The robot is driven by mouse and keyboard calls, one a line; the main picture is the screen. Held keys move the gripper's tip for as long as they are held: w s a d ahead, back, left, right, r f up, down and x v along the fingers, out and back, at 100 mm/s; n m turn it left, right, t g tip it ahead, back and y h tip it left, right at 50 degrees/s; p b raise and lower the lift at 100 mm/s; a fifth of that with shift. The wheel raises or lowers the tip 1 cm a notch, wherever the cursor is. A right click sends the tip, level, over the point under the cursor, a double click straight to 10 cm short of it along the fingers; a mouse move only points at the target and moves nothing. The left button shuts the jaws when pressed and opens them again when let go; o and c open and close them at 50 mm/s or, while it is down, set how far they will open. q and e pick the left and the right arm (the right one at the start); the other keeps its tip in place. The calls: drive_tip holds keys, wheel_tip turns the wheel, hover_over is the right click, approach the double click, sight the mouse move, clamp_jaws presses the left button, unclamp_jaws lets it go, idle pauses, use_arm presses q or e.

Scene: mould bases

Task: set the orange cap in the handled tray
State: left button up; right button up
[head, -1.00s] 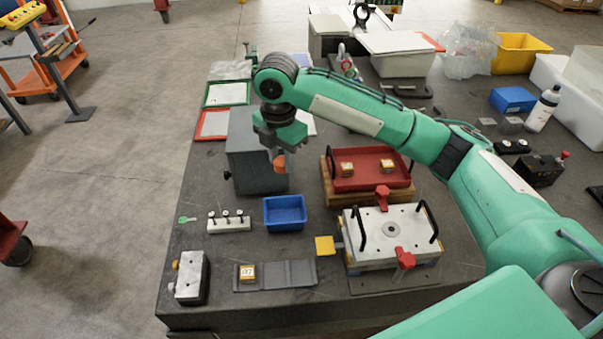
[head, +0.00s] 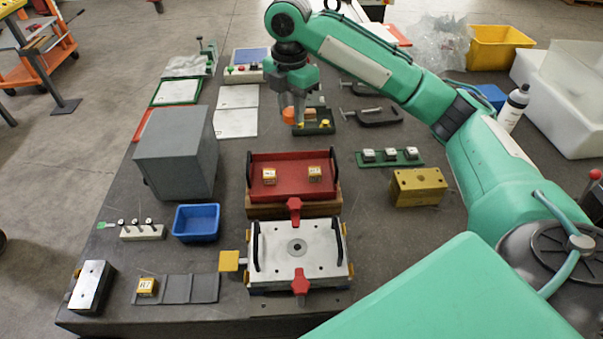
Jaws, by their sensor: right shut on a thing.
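My right gripper (head: 292,112) is shut on the orange cap (head: 288,114) and holds it in the air. In the picture they stand above the far edge of the handled tray (head: 262,192), in front of a small green fixture. The handled tray is red with black handles at both sides and sits on a wooden base. My left gripper is not in view.
A tall grey box (head: 174,155) stands left of the tray. A yellow block (head: 418,187) and a green strip (head: 390,158) lie to the right.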

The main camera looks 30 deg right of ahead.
drive_tip(key=p, duration=0.3)
hover_over(292, 179)
wheel_tip(292, 179, down, 14)
drive_tip(key=shift+s+f, duration=0.1)
drive_tip(key=shift+f, duration=0.75)
wheel_tip(292, 179, down, 3)
drive_tip(key=shift+f+p, duration=0.15)
drive_tip(key=shift+p, duration=0.4)
drive_tip(key=shift+f, duration=0.35)
drive_tip(key=shift+f, duration=0.15)
drive_tip(key=o, duration=0.9)
